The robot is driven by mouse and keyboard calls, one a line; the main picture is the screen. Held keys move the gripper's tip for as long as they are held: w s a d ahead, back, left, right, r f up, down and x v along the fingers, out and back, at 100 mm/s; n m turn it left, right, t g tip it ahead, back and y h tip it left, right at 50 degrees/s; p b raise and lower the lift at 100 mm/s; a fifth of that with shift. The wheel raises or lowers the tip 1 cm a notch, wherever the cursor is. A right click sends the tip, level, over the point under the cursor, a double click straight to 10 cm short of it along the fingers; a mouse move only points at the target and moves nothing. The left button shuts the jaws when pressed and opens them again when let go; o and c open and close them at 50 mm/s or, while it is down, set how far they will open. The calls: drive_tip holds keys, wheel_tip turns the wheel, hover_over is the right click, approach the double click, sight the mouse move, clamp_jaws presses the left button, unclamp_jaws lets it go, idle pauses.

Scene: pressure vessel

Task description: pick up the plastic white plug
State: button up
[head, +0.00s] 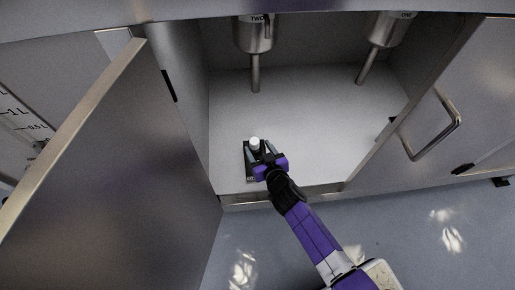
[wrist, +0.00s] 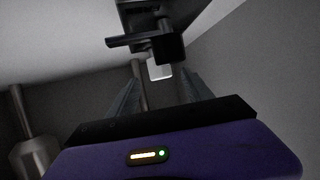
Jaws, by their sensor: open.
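The white plug (head: 254,143) is a small pale cylinder at the front left of the open cabinet floor. It sits at a dark holder (head: 248,164). In the wrist view the plug (wrist: 160,69) shows as a white block below the dark holder parts (wrist: 150,40). My gripper (head: 258,149) is open, with its two grey-blue fingers reaching toward the plug, one to each side of it in the picture. The wrist view shows the same fingers (wrist: 161,80) apart, with the plug in line with the gap. I cannot tell whether either finger touches it.
Two steel vessels (head: 254,38) (head: 387,30) with pipes reach down at the cabinet's back. The open left door (head: 115,170) and right door (head: 450,110) flank the opening. A front sill (head: 285,196) edges the cabinet floor (head: 310,120), which is mostly clear.

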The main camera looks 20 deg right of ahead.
sight(256, 145)
drive_tip(key=b+x, duration=0.1)
drive_tip(key=x, duration=0.4)
drive_tip(key=shift+c, duration=0.5)
drive_tip(key=shift+a+r, duration=0.1)
clamp_jaws()
